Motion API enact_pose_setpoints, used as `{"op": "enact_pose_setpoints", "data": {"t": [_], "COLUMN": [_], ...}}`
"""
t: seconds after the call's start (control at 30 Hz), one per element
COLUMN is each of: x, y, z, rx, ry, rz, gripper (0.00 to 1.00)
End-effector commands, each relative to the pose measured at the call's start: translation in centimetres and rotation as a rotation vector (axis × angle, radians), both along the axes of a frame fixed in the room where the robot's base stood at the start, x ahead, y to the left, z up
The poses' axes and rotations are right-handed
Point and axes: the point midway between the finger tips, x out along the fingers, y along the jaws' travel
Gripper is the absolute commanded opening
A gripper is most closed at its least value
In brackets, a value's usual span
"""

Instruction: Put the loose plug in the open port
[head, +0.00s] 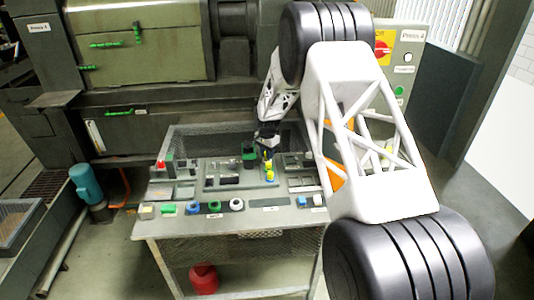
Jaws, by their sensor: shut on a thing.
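My gripper (268,149) is over the back middle of the grey work table, pointing down. It is shut on a small yellow piece (269,164), which looks like the loose plug. The dark fingers hide its upper part. Another bit of yellow (270,176) shows just below it, close to the panel on the table; I cannot tell whether the two are one piece or touch. The open port cannot be made out clearly at this size.
The table (152,232) has a mesh guard at its back. A green block (249,151) stands just left of my gripper. A red part (160,164) is at the left.

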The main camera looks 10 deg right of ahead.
Motion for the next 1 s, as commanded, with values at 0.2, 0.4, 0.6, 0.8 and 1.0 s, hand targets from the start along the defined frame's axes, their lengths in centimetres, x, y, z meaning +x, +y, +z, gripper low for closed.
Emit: {"op": "enact_pose_setpoints", "data": {"t": [0.2,0.4,0.6,0.8,1.0], "x": [0.00,0.00,0.00,0.00,0.00], "y": [0.00,0.00,0.00,0.00,0.00], "z": [-0.06,-0.07,-0.16,-0.50,-0.86], "rx": [0.000,0.000,0.000,0.000,0.000], "ry": [0.000,0.000,0.000,0.000,0.000], "rz": [0.000,0.000,0.000,0.000,0.000], "gripper": [0.03,0.03,0.03,0.03,0.03]}}
